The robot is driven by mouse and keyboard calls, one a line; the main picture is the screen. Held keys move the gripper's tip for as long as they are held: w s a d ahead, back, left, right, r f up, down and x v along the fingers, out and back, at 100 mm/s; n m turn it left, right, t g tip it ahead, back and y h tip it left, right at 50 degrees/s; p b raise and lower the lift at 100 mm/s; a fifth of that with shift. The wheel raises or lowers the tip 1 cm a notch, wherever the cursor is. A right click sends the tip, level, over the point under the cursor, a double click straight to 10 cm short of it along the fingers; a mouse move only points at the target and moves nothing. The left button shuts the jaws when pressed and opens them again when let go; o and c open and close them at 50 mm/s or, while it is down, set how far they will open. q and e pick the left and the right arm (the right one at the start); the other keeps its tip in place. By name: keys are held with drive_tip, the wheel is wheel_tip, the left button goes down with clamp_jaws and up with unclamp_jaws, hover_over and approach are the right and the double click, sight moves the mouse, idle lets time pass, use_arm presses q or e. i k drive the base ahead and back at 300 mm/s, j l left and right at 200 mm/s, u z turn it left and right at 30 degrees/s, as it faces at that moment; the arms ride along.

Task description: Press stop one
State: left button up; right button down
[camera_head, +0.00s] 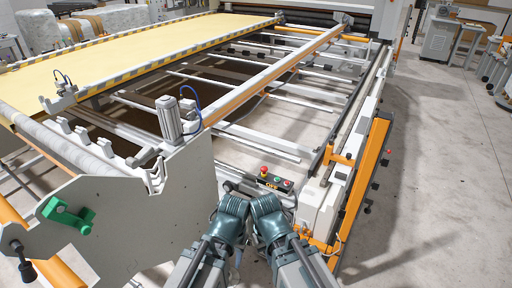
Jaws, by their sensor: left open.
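A small dark control box (275,181) sits on the gantry frame just ahead of my grippers. A red mushroom button (264,171) with a yellow base stands at its left end, and smaller coloured buttons sit to its right. No readable label shows which one is stop one. My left gripper (232,200) is open, in front of and to the left of the box, apart from the red button as far as I can tell. My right gripper (267,203) is close beside it, just below the box; its fingers are too hard to make out to tell their state.

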sight(264, 169)
drive_tip(key=i+j, duration=0.15)
drive_tip(key=i, duration=0.6)
drive_tip(key=i+j+u, duration=0.1)
drive_tip(key=i, duration=0.6)
